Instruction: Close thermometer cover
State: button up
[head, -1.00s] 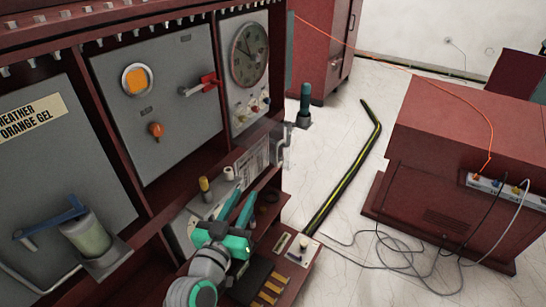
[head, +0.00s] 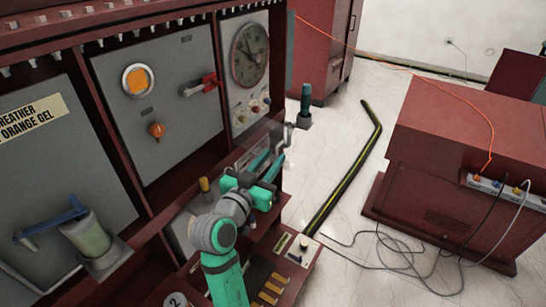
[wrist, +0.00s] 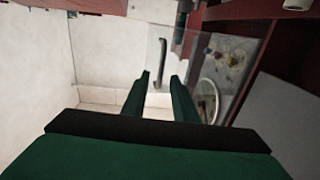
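The round thermometer dial (head: 250,54) sits on the grey panel at the right end of the red cabinet and is uncovered. Its clear cover (head: 262,137) stands swung out from the panel, with a handle (head: 287,136) at its outer edge. The dial also shows in the wrist view (wrist: 208,99), partly behind my finger. The handle (wrist: 162,62) shows there as a dark bar just beyond my fingertips. My gripper (head: 270,160) is near the cover, below the handle. In the wrist view its two fingers (wrist: 160,82) are apart with nothing between them.
Knobs (head: 254,106) sit below the dial. A red-handled switch (head: 202,85) is to its left. The lower shelf (head: 300,258) lies below my arm. A separate red cabinet (head: 465,155) stands at right.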

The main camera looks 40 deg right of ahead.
jog(key=shift+x, duration=0.85)
jog(key=shift+s, duration=0.1)
grip_shut()
dwell(0.8)
